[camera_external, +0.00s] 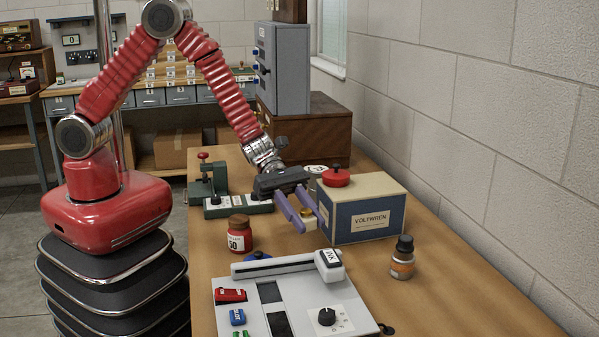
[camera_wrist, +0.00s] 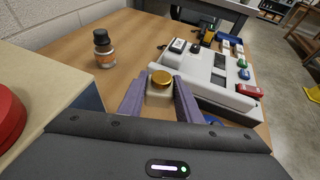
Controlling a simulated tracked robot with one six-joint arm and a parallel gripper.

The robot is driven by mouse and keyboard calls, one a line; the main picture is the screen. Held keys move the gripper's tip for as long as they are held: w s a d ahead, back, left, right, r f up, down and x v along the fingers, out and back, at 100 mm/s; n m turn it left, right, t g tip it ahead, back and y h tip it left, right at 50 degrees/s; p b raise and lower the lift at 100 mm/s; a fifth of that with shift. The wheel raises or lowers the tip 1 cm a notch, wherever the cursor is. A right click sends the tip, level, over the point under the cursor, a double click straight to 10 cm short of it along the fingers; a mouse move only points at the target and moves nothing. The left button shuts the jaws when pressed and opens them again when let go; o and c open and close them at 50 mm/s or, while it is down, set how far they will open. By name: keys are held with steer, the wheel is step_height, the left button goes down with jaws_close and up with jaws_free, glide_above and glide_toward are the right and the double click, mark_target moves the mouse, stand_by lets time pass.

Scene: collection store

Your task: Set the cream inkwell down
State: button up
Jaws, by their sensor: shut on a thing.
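The cream inkwell (camera_wrist: 159,95) has a round gold lid and sits between the two purple fingers of my gripper (camera_wrist: 160,100) in the wrist view. My gripper is shut on it. In the external view my gripper (camera_external: 305,220) is over the wooden table, just left of the blue and cream box.
The VOLTWREN box (camera_external: 366,222) with a red knob stands close on the right. A white panel device (camera_external: 290,295) lies in front. A red jar (camera_external: 239,236) is to the left, and a brown bottle (camera_external: 402,262) to the right. A green press (camera_external: 215,190) stands behind.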

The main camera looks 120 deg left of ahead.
steer(key=shift+s+d+r+n+y, duration=0.15)
steer(key=shift+s+n+y, duration=0.15)
steer(key=shift+s, duration=0.15)
steer(key=s+d+r, duration=0.3)
steer(key=d+r, duration=0.1)
steer(key=d, duration=0.2)
steer(key=s+d+r+n+y, duration=0.1)
steer(key=s+d+r, duration=0.3)
steer(key=d, duration=0.3)
steer(key=shift+s+r+t, duration=0.15)
steer(key=shift+r+t, duration=0.25)
steer(key=shift+r, duration=0.25)
steer(key=shift+r, duration=0.1)
